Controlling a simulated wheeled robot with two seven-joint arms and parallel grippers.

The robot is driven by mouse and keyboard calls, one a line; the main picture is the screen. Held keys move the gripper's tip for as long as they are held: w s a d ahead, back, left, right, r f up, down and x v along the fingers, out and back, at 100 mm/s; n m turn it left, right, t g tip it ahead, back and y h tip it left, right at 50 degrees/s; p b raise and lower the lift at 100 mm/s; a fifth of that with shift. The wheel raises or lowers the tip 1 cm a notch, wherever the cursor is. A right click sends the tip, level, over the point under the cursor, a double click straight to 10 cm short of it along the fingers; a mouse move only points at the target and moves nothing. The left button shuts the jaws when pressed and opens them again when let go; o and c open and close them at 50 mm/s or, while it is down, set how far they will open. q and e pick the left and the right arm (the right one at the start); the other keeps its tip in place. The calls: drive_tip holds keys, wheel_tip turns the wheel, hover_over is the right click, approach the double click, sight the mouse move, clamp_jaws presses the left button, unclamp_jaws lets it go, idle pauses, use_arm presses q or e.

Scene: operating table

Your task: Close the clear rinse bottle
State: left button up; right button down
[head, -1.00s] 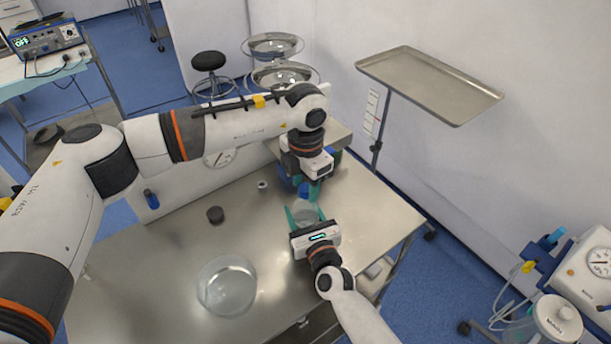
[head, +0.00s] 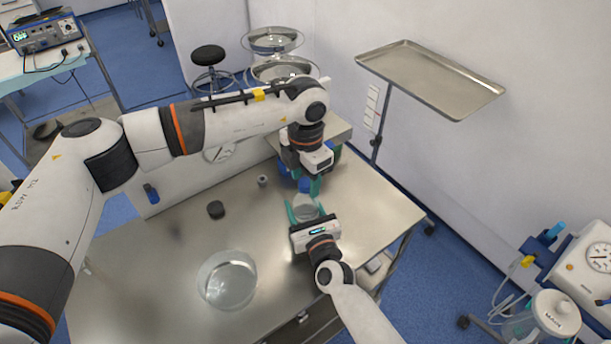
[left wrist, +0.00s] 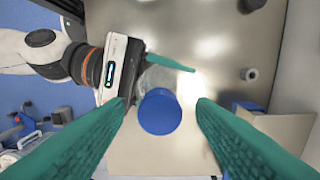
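The clear rinse bottle (head: 305,208) stands on the steel table, with a blue cap (head: 304,186) at its top. In the left wrist view the cap (left wrist: 160,112) covers the bottle's mouth; whether it is fully seated cannot be told. My right gripper (head: 306,212) has its teal fingers on both sides of the bottle's body and appears shut on it. My left gripper (left wrist: 160,125) points down from above. Its fingers are spread wide, with the cap between them and a gap on each side. In the head view the left gripper (head: 314,186) is partly hidden by its own wrist.
A clear glass bowl (head: 227,281) sits at the table's front. A dark round lid (head: 216,209) and a small grey piece (head: 263,181) lie left of the bottle. A steel tray stand (head: 430,78) stands beyond. The table's left part is clear.

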use_arm(q)
drive_tip(key=shift+r, duration=0.1)
use_arm(e)
drive_tip(key=shift+c, duration=2.3)
unclamp_jaws()
use_arm(q)
wheel_tip(320, 180, up, 12)
use_arm(e)
drive_tip(key=b+v, duration=0.1)
drive_tip(key=v, duration=0.9)
drive_tip(key=shift+s+d+f+b, duration=0.1)
drive_tip(key=shift+s+d+b, duration=0.05)
drive_tip(key=shift+s+b, duration=0.2)
use_arm(q)
drive_tip(key=shift+f, duration=1)
use_arm(e)
drive_tip(key=shift+s+d, duration=0.2)
drive_tip(key=shift+s, duration=0.45)
